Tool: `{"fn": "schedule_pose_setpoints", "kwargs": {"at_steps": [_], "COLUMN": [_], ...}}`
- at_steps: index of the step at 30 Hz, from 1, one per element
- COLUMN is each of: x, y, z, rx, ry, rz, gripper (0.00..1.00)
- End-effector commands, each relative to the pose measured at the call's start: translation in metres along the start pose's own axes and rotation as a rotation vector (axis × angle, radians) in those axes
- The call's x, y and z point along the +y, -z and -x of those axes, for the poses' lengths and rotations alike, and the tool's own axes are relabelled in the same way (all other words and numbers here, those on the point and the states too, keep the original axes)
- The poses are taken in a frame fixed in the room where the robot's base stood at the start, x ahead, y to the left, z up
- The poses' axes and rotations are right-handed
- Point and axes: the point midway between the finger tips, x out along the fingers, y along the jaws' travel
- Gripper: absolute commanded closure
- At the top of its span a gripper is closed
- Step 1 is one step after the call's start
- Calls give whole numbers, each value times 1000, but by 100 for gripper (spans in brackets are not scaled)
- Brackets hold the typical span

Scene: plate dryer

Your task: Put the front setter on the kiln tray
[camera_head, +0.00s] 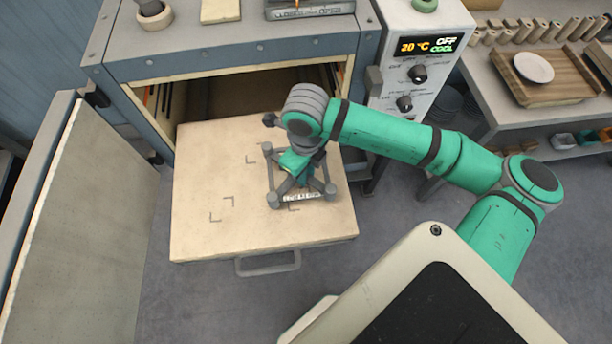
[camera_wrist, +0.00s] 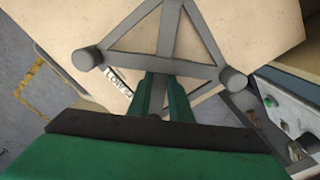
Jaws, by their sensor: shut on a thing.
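The setter, a grey frame of bars with round corner posts (camera_head: 273,200), is at the right part of the pulled-out kiln tray (camera_head: 205,165). In the wrist view the setter (camera_wrist: 165,68) shows its crossing bars and two corner posts, with the tray's pale surface (camera_wrist: 255,30) behind it. My gripper (camera_head: 293,165) is above the tray and shut on the setter's middle bar; its green fingers (camera_wrist: 165,95) also show in the wrist view. I cannot tell whether the setter's posts touch the tray. A label with lettering is on its front side.
The kiln door (camera_head: 85,220) stands open at the left. The kiln's control box (camera_head: 420,70) is at the right of the opening and reads 20 °C, OFF and COOL. The tray has corner marks and bare room at its left. A side table (camera_head: 500,90) holds a wooden rack and a white plate (camera_head: 533,67).

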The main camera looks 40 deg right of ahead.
Motion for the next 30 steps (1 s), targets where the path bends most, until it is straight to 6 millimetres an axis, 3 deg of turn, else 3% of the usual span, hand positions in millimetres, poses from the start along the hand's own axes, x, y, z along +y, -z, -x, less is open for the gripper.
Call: {"fn": "schedule_pose_setpoints", "kwargs": {"at_steps": [6,17,18,20,30], "x": [0,-1,-1,-1,0], "y": [0,0,0,0,0], "z": [-28,-32,-32,-32,-31], "rx": [-1,0,0,0,-1], "ry": [-1,1,0,0,0], "rz": [0,1,1,1,1], "gripper": [100,100,79,65,63]}}
